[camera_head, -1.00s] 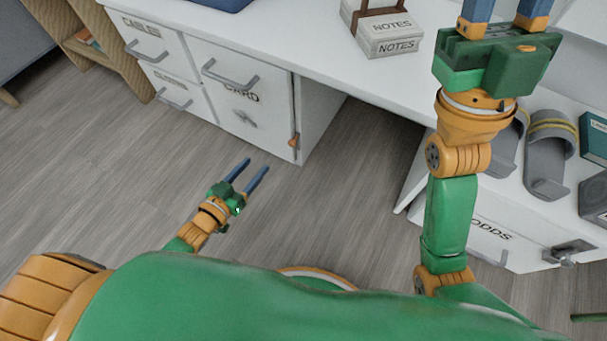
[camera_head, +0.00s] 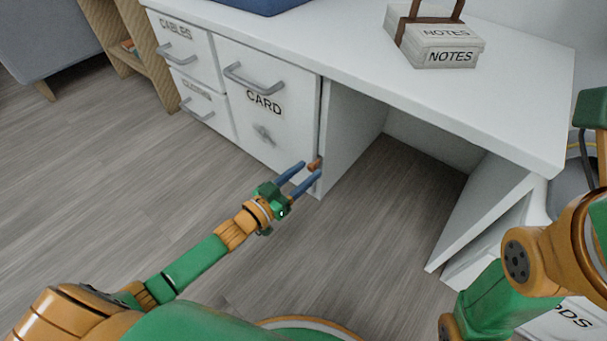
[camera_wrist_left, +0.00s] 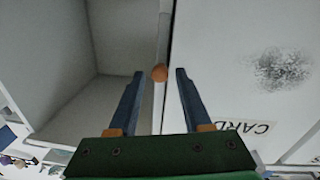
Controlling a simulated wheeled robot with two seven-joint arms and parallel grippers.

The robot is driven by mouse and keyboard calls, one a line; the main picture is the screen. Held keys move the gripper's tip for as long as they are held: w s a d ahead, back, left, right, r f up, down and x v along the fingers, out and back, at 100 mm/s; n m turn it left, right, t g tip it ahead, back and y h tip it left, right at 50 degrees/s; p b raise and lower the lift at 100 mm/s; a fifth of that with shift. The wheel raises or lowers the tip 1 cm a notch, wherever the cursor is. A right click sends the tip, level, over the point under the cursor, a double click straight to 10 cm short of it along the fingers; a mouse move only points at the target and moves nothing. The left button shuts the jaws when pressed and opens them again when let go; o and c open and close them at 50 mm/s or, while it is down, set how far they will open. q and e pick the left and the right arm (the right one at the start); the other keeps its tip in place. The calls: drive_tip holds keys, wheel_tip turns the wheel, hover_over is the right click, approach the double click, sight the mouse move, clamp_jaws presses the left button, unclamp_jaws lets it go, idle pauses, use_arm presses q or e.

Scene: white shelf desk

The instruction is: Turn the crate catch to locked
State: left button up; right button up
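A small orange-brown catch (camera_head: 314,164) sits at the right front edge of the white CARD crate front (camera_head: 295,122). It also shows in the left wrist view (camera_wrist_left: 159,73) as a rounded knob beside the edge of the CARD panel (camera_wrist_left: 240,60). My left gripper (camera_head: 311,170) is open, with its blue fingers at the catch. In the left wrist view its two fingertips (camera_wrist_left: 160,76) lie on either side of the catch, with gaps showing. Whether a finger touches it I cannot tell. Only part of my right arm shows at the right edge; its fingers are out of frame.
The CABLES drawer (camera_head: 180,46) is to the left. The white desktop (camera_head: 360,55) carries a NOTES box (camera_head: 430,52). An open knee space lies right of the catch.

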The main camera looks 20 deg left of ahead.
use_arm(q)
clamp_jaws()
idle(1.2)
